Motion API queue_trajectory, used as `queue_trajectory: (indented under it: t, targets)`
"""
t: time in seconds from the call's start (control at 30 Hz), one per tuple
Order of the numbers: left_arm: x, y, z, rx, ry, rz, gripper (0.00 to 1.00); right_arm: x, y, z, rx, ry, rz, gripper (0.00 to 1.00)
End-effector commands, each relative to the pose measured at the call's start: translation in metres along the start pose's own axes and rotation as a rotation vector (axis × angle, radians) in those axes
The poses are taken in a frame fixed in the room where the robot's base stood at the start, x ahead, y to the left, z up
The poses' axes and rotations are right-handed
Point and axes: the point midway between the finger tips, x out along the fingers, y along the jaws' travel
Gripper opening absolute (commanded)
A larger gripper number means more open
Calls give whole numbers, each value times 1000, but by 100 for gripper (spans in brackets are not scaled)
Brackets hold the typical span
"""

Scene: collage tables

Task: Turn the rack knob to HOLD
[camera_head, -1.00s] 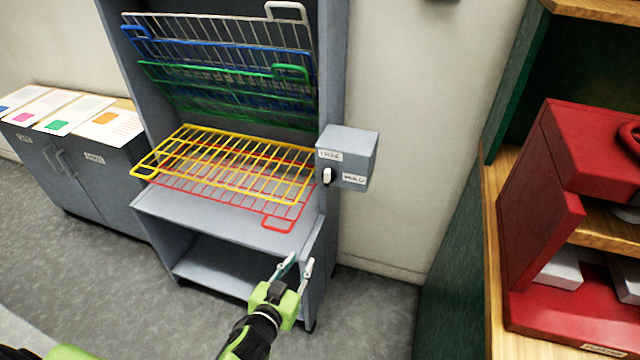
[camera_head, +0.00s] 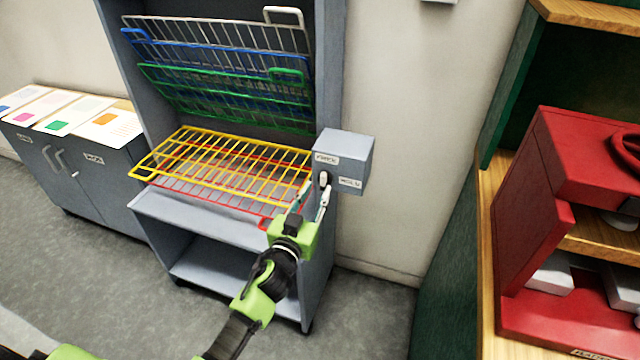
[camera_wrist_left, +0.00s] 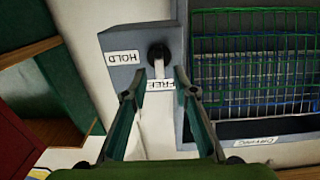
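The rack knob (camera_head: 325,178) is a dark hub with a white pointer on a grey box (camera_head: 352,150) at the rack's right side. The box bears a FREE label (camera_head: 326,159) and a HOLD label (camera_head: 350,182). In the left wrist view, the knob's hub (camera_wrist_left: 158,52) sits between the HOLD label (camera_wrist_left: 122,57) and the FREE label (camera_wrist_left: 160,85), and the white pointer is on the FREE side. My left gripper (camera_head: 314,192) is open just in front of the knob; its fingers (camera_wrist_left: 158,92) stand on either side of the pointer. Contact cannot be told. My right gripper is not in view.
The grey drying rack (camera_head: 205,217) holds raised white, blue and green shelves and lowered yellow (camera_head: 165,150) and red ones beside my left arm. A grey cabinet (camera_head: 95,180) with sheets stands left. A green-and-wood shelf with a red unit (camera_head: 520,230) stands right.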

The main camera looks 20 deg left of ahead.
Motion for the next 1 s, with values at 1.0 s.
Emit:
queue_trajectory:
  t: [1.0]
  targets:
    - [33, 1, 0, 6, 0, 1, 0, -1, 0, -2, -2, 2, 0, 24]
